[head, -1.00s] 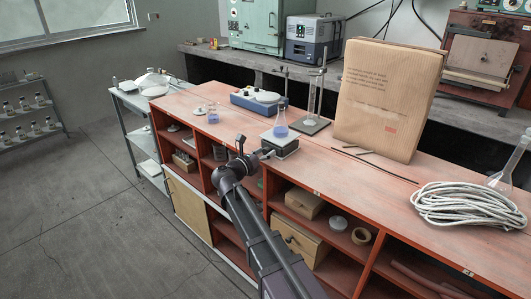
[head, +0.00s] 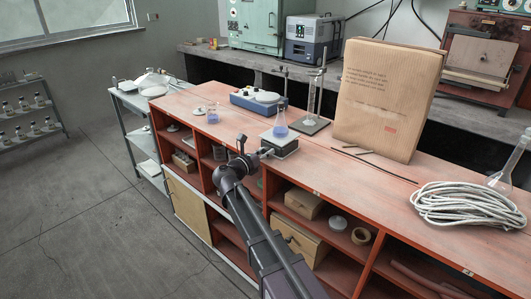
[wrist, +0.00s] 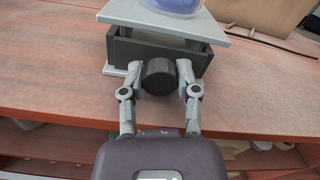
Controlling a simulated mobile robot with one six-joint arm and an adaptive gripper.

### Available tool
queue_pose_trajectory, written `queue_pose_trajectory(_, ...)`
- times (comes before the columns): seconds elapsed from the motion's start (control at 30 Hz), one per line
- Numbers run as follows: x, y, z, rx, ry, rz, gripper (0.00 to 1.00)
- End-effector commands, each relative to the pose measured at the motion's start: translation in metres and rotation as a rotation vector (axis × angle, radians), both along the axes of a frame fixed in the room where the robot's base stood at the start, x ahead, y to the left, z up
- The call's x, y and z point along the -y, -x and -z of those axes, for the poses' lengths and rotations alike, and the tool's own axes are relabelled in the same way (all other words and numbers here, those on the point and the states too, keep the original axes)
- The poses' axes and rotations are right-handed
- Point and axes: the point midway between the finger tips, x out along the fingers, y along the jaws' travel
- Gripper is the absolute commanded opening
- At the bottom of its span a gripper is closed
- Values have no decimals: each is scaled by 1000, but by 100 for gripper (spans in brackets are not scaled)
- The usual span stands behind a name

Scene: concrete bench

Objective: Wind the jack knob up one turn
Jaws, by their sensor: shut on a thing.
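The jack (head: 281,146) is a small lab jack with a light top plate and dark sides, standing at the front edge of the red bench. A flask (head: 280,126) with blue liquid stands upright on its plate; in the wrist view only the flask's blue base (wrist: 178,5) shows. The jack knob (wrist: 158,76) is a black round knob on the jack's near side. My gripper (wrist: 159,76) has one finger on each side of the knob and is shut on it. In the head view my gripper (head: 263,153) is small and reaches the jack from the front left.
A beaker (head: 212,114) and a blue device (head: 259,101) stand left of and behind the jack. A cylinder on a stand (head: 315,98) and a large brown paper package (head: 388,98) stand to the right. Coiled white rope (head: 468,204) lies farther right. Open shelves (head: 310,225) lie below.

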Motion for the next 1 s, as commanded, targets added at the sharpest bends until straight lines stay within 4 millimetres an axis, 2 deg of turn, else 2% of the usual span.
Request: queue_pose_trajectory(1.0, 1, -1, 0, 327, -415, 0, 0)
